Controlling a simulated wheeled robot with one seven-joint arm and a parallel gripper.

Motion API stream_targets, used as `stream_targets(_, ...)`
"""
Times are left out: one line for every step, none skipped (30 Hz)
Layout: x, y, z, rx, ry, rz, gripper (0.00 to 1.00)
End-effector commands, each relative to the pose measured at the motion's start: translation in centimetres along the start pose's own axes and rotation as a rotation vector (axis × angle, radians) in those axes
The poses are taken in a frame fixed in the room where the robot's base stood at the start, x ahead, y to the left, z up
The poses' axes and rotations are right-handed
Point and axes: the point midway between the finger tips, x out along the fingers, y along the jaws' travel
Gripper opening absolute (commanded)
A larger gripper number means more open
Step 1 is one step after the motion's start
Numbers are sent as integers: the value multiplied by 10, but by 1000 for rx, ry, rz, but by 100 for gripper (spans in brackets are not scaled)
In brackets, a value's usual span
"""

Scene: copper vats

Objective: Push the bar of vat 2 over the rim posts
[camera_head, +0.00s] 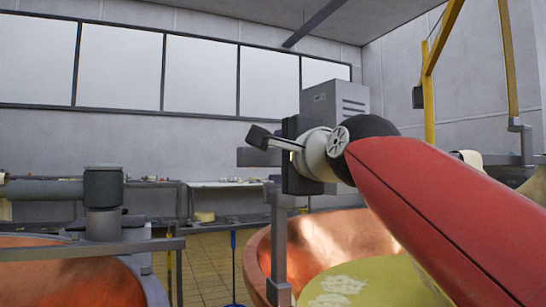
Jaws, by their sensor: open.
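A copper vat (258,262) stands low at centre right, with pale yellow contents (372,284) inside. Another copper vat (70,285) is at the lower left, with a flat grey bar (95,246) across it. No number is readable, so I cannot tell which is vat 2. A grey upright post (279,235) rises at the near left rim of the centre-right vat. My gripper (262,147) is open above that rim, at the end of my red arm, with nothing seen between its fingers. My arm hides the right part of that vat and any bar there.
A black and grey drive unit (103,205) stands on the left bar. A long bench (222,184) with small items runs along the back wall. A yellow frame (430,85) rises at right. Tiled floor (203,270) shows between the vats.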

Motion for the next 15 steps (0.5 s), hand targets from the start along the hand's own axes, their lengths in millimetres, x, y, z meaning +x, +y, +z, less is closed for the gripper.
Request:
stream_targets(10,0,1,0,-2,3,55)
stream_targets(14,0,1,-1,-2,3,55)
stream_targets(20,0,1,0,-1,2,55)
stream_targets(23,-1,1,0,-1,2,55)
stream_targets(27,-1,0,0,-1,1,55)
stream_targets(31,0,0,0,-1,1,55)
stream_targets(33,0,0,0,-1,1,55)
stream_targets(34,-1,0,0,-1,0,55)
stream_targets(36,-1,0,0,0,0,55)
stream_targets(37,-1,0,0,0,-1,55)
stream_targets(38,0,0,0,0,0,55)
stream_targets(38,0,0,-1,0,0,55)
stream_targets(39,0,0,-1,0,0,55)
stream_targets(39,0,0,-1,0,0,55)
stream_targets(38,0,0,-1,0,-1,55)
